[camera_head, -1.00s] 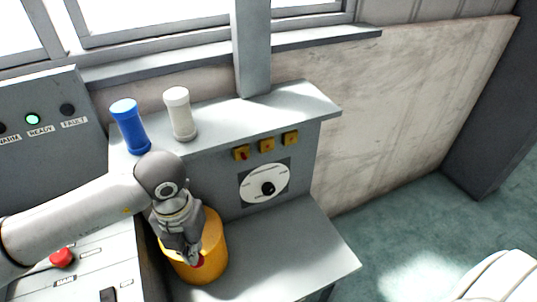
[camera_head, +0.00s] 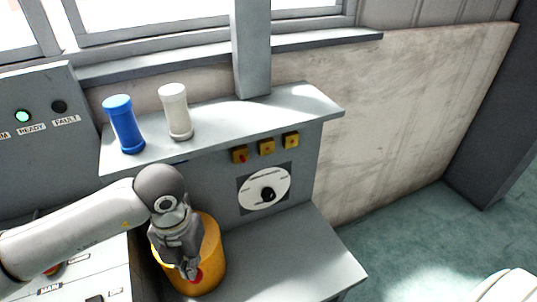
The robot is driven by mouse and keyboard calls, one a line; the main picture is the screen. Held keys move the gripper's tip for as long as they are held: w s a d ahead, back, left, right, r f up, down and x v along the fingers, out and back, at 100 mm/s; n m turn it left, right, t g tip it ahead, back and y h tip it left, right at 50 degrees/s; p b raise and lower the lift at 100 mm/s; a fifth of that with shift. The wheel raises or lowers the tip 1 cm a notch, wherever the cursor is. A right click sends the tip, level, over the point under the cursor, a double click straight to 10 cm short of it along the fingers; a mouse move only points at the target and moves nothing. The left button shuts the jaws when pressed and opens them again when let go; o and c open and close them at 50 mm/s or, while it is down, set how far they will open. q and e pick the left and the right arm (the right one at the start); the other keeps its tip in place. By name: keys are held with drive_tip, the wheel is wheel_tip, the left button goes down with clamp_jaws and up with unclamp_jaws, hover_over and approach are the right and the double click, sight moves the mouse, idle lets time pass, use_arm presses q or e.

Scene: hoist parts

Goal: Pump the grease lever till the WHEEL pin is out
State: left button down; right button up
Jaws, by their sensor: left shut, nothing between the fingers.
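A yellow-orange cylinder (camera_head: 211,252), which looks like the grease pump, stands on the low grey bench. A red knob (camera_head: 198,277), perhaps the lever's end, shows in front of it. My left gripper (camera_head: 190,274) is shut with nothing between its fingers, its tips right at the red knob; I cannot tell if they touch. The lever's rod is hidden. Three small yellow squares sit on the panel: left (camera_head: 240,155), middle (camera_head: 266,147), right (camera_head: 291,140). The left one has a reddish mark. No label is readable, so I cannot tell which is WHEEL. My right gripper is out of view.
A white dial with a black knob (camera_head: 267,194) is below the squares. A blue cylinder (camera_head: 124,125) and a cream one (camera_head: 175,112) stand on the shelf (camera_head: 278,108). A console with a lit green READY lamp (camera_head: 22,116) is at left. Open floor lies right.

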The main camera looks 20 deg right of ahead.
use_arm(q)
wheel_tip(320, 180, up, 8)
drive_tip(key=p, duration=0.4)
drive_tip(key=shift+s+r, duration=0.25)
drive_tip(key=shift+s, duration=0.15)
idle(0.5)
drive_tip(key=f+b, duration=0.7)
drive_tip(key=b, duration=0.1)
drive_tip(key=shift+w+f, duration=0.4)
drive_tip(key=shift+f+b, duration=0.45)
drive_tip(key=shift+b, duration=0.1)
drive_tip(key=shift+a, duration=0.1)
